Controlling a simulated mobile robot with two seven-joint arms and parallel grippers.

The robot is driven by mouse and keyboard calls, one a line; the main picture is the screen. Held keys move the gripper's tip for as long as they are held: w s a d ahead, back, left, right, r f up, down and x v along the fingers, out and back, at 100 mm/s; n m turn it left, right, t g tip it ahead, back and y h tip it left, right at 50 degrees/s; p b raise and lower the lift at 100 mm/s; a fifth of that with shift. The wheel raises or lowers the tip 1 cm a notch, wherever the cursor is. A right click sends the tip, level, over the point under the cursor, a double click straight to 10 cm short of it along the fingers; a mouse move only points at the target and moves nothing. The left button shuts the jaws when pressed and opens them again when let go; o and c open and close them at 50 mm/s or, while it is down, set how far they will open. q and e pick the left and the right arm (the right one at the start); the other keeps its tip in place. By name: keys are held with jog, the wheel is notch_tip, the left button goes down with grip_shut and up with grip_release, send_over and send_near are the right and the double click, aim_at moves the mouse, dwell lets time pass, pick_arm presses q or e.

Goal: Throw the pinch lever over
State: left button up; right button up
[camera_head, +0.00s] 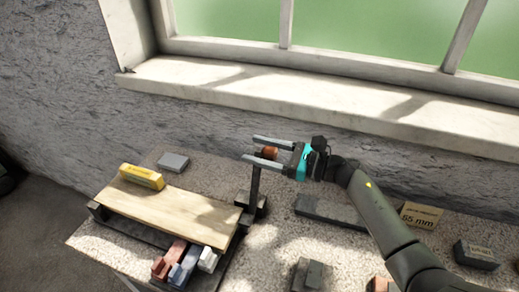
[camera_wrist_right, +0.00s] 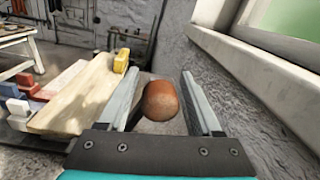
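The pinch lever is a dark upright bar (camera_head: 254,186) with a round brown knob (camera_head: 269,153) at its top, beside the right end of the wooden board. My right gripper (camera_head: 262,150) comes in from the right with its two grey fingers spread on either side of the knob. In the right wrist view the knob (camera_wrist_right: 161,101) sits between the open fingers, with a gap visible at each side. The lever's lower part is mostly hidden in the wrist view. My left gripper is not in view.
A wooden board (camera_head: 172,206) with a yellow block (camera_head: 142,177) lies left of the lever. Red, blue and white pieces (camera_head: 184,262) stick out at its front. A grey block (camera_head: 330,211) and a "65 mm" card (camera_head: 421,215) lie to the right. The window sill (camera_head: 300,100) runs behind.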

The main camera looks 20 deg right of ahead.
grip_shut()
dwell(0.3)
jog(key=shift+d, duration=0.1)
dwell(0.8)
